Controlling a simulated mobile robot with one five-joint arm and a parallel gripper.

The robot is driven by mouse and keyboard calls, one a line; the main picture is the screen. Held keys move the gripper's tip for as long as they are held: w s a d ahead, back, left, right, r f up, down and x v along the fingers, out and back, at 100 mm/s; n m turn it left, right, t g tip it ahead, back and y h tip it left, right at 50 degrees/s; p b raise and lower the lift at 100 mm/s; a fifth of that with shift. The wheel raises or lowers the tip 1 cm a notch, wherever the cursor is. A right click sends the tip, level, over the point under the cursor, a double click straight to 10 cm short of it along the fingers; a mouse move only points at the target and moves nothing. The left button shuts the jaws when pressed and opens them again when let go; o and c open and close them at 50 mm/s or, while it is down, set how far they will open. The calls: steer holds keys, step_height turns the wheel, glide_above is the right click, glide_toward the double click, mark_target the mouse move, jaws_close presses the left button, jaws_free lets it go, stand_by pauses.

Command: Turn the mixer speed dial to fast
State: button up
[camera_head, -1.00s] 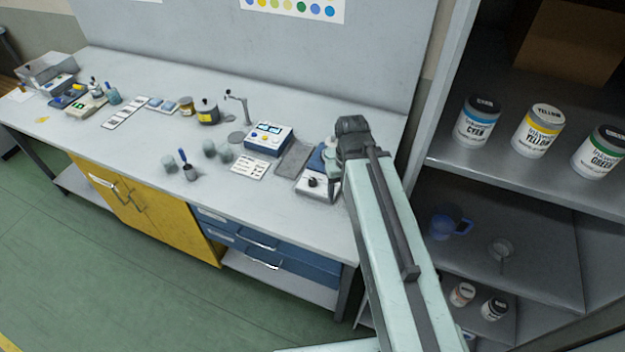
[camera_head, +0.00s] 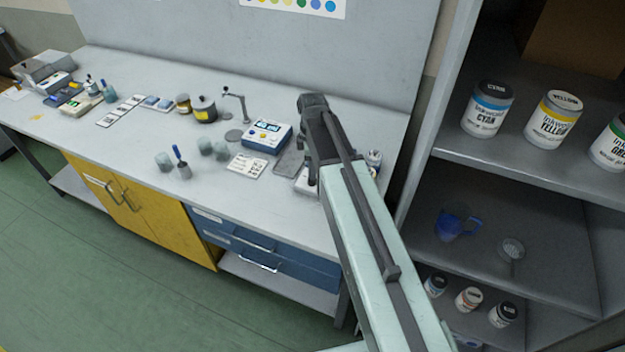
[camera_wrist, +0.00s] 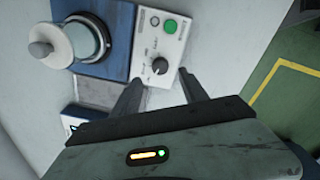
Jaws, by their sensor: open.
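The mixer's speed dial (camera_wrist: 160,66) is a dark round knob on a white control panel (camera_wrist: 178,22) in the wrist view. Small markings sit around the knob, too small to read surely. A green round button (camera_wrist: 170,27) is above it on the panel. The blue mixer base (camera_wrist: 112,62) adjoins the panel on the left. My gripper (camera_wrist: 158,82) is open, its two dark fingers just below the dial and on either side of its line; I cannot tell whether they touch it. In the head view my gripper (camera_head: 311,184) and arm hide the dial and most of the mixer.
A blue-and-white instrument (camera_head: 267,136) and a printed card (camera_head: 247,166) stand left of my gripper on the grey bench. A shelf with ink jars (camera_head: 487,109) is on the right. The bench front (camera_head: 295,225) is clear.

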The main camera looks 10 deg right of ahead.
mark_target(312, 181)
step_height(312, 181, down, 6)
steer(key=b, duration=0.5)
steer(key=shift+w+d+f, duration=0.15)
jaws_close()
